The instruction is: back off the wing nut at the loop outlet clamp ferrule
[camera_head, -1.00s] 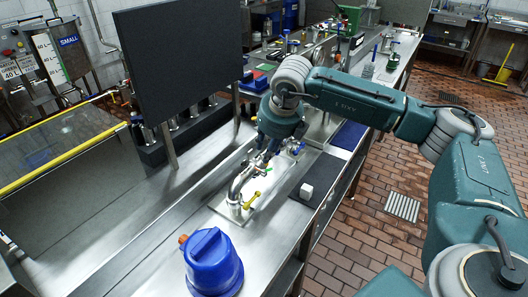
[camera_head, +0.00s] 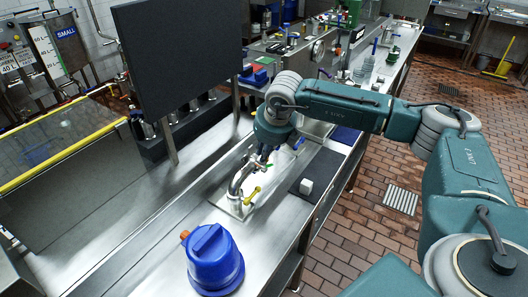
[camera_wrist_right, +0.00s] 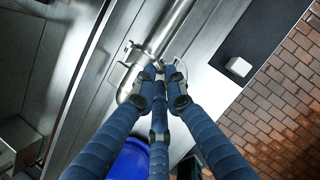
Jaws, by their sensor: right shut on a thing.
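The bent steel pipe of the loop (camera_head: 235,187) rises from a bright plate on the bench, with a yellow handle (camera_head: 252,195) beside it and a green one partly visible above. In the right wrist view the pipe (camera_wrist_right: 165,32) runs down to a clamp (camera_wrist_right: 128,58) and an elbow. My right gripper (camera_wrist_right: 160,88) has its three fingers drawn together at the clamp. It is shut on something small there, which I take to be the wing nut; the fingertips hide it. In the head view my right gripper (camera_head: 265,155) reaches down onto the pipe's upper end. My left gripper is not in view.
A blue container (camera_head: 214,262) stands on the bench in front of the pipe. A small white block (camera_head: 306,187) lies on a dark mat to the right. A large dark panel (camera_head: 180,65) stands behind on the left. The bench's right edge borders the brick floor.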

